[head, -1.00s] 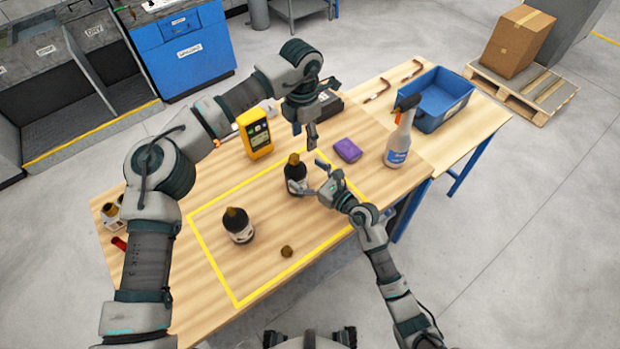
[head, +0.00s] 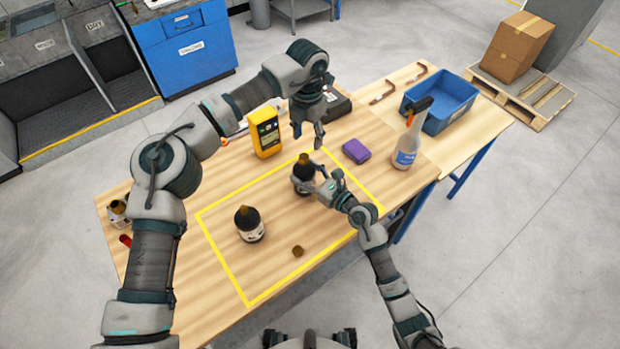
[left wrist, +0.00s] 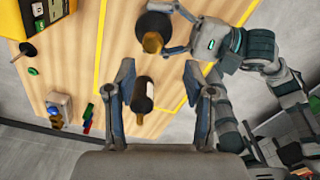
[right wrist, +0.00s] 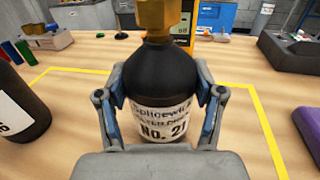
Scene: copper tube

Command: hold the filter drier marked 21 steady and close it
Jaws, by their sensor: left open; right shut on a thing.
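The filter drier marked 21 (right wrist: 160,85) is a black bottle with a white label and a brass hex piece (right wrist: 157,14) on top. It stands upright on the table, inside the yellow outline. My right gripper (right wrist: 160,108) is shut around its label; it also shows in the head view (head: 316,184). My left gripper (head: 309,137) is open and empty, above and a little beyond the drier. In the left wrist view, the open fingers (left wrist: 160,88) have the brass top (left wrist: 152,42) ahead of them. How the brass piece is seated cannot be told.
A second black drier (head: 249,226) stands left of drier 21. A loose brass cap (head: 298,251) lies near the front. A yellow meter (head: 266,132), purple block (head: 356,151), spray bottle (head: 408,145) and blue bin (head: 440,100) stand around the outline.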

